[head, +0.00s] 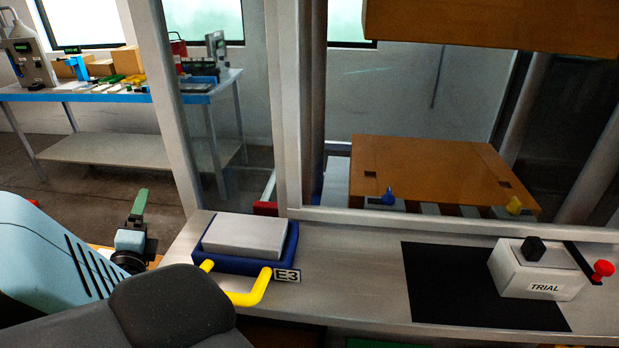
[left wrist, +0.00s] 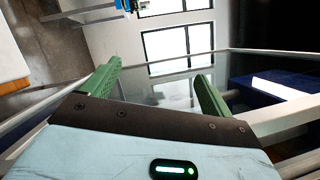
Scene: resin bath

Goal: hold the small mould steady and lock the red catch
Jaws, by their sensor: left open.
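The small mould (head: 535,275), a pale block labelled "TRIAL" with a black knob (head: 534,248) on top, sits at the right of the bench in the head view, on the edge of a black mat. The red catch (head: 603,268) is a red knob by a dark bar at the mould's right side. I cannot tell the catch's exact position. My left gripper (head: 139,203) is far to the left, beyond the bench's left end, well apart from the mould. The left wrist view shows its green fingers (left wrist: 158,75) spread and empty. My right gripper is not in view.
A blue tray (head: 230,264) with a grey block, yellow handles and an "E3" tag stands on the bench's left. The black mat (head: 450,285) is bare left of the mould. A post (head: 289,110) rises behind the bench. A brown slab (head: 430,172) lies beyond it.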

